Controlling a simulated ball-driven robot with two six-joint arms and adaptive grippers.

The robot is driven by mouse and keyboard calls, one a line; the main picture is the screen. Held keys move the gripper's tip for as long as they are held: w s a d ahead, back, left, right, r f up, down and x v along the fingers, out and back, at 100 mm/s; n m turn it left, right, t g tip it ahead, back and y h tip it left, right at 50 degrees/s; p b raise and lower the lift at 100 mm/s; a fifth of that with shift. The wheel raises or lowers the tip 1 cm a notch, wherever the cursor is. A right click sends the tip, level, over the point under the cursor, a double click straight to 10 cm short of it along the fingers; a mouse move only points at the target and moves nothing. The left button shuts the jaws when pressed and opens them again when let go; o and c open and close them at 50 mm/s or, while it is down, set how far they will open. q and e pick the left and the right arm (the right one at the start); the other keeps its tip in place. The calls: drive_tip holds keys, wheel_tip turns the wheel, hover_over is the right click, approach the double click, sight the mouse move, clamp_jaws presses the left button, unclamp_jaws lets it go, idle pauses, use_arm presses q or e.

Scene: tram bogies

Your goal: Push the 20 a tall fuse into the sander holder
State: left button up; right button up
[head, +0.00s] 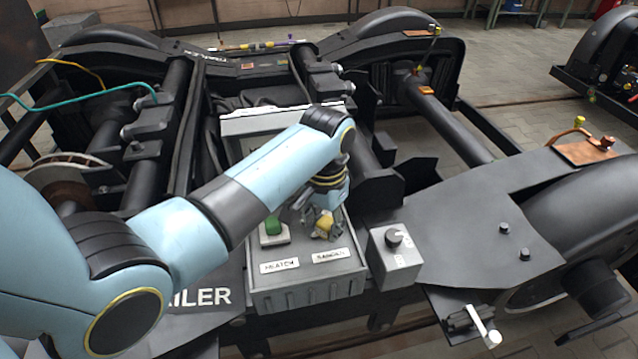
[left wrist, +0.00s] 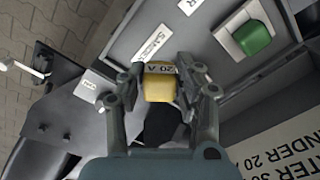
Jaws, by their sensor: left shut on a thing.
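The yellow fuse (left wrist: 160,88), marked 20 A, is between the fingers of my left gripper (left wrist: 165,80) in the left wrist view. In the head view the fuse (head: 324,222) shows under my left gripper (head: 318,222), just behind the SANDER label (head: 329,256). My left gripper is shut on the fuse. The sander holder itself is hidden by the fuse and fingers, and I cannot tell how deep the fuse sits. My right gripper is in neither view.
A green fuse (head: 273,227) stands in a holder behind the HEATER label (head: 280,265), left of the yellow fuse. The grey fuse box (head: 305,292) has raised walls.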

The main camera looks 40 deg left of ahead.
use_arm(q)
drive_tip(key=w+a+r+m, duration=0.2)
drive_tip(key=w+a+m, duration=0.3)
drive_tip(key=m, duration=0.2)
drive_tip(key=shift+w+r+m+p, duration=0.15)
drive_tip(key=shift+w+m+p, duration=0.05)
drive_tip(key=shift+m+p, duration=0.2)
drive_tip(key=shift+f+b, duration=0.95)
drive_tip(key=shift+b, duration=0.05)
wheel_tip(320, 180, down, 4)
drive_tip(key=b, duration=0.4)
drive_tip(key=shift+r+p, duration=0.1)
drive_tip(key=shift+p, duration=0.25)
